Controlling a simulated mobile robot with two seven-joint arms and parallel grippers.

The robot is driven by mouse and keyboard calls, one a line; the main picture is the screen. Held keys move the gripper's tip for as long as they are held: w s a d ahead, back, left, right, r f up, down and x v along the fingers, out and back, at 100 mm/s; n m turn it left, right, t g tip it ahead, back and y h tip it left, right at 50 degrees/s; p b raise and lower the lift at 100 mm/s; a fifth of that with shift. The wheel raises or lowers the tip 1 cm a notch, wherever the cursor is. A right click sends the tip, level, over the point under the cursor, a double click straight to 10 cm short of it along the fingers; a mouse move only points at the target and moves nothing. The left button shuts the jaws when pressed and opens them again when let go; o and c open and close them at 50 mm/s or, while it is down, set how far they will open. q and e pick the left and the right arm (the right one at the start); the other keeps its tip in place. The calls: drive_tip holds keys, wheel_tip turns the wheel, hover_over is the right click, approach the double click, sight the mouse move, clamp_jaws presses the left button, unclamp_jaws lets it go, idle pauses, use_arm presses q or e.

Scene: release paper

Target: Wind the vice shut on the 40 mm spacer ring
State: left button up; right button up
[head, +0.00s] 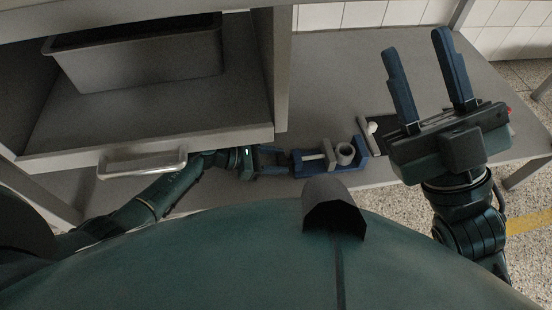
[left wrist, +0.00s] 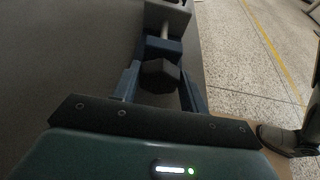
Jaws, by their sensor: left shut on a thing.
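The blue vice (head: 328,169) sits on the bench near its front edge, with its screw end to the left. The grey spacer ring (head: 345,154) is at the vice's right part, beside the right jaw; I cannot tell whether both jaws touch it. My left gripper (head: 284,161) reaches in from the left at the screw end. In the left wrist view its fingers are shut on a dark hexagonal knob (left wrist: 160,75), one on each side, with the vice body (left wrist: 168,18) beyond. My right gripper (head: 418,45) is raised at the right, open and empty.
A black tray or mat (head: 386,132) with a pale rod and round white piece (head: 372,127) lies right of the vice. A shelf unit with a grey bin (head: 140,60) and a handle (head: 142,165) stands at the left. The bench (head: 335,80) behind the vice is clear.

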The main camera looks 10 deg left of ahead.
use_arm(q)
drive_tip(key=m+t, duration=0.1)
drive_tip(key=m, duration=0.1)
drive_tip(key=shift+s+m+t, duration=0.2)
drive_tip(key=shift+m+t, duration=0.1)
drive_tip(key=shift+t, duration=0.1)
drive_tip(key=shift+s+d+f+m+t, duration=0.1)
drive_tip(key=shift+m+t, duration=0.6)
drive_tip(key=shift+m, duration=0.3)
drive_tip(key=shift+y, duration=0.3)
drive_tip(key=o, duration=0.9)
drive_tip(key=shift+o, duration=0.2)
drive_tip(key=shift+s+a, duration=0.1)
drive_tip(key=shift+a, duration=0.15)
drive_tip(key=p+v, duration=0.3)
drive_tip(key=v, duration=0.9)
drive_tip(key=shift+s+a, duration=0.25)
use_arm(e)
drive_tip(key=f+m+h, duration=0.2)
drive_tip(key=m+h, duration=0.1)
drive_tip(key=f+m+h, duration=0.1)
drive_tip(key=f+h, duration=0.1)
drive_tip(key=shift+w+a+m, duration=0.15)
drive_tip(key=shift+w+m, duration=0.25)
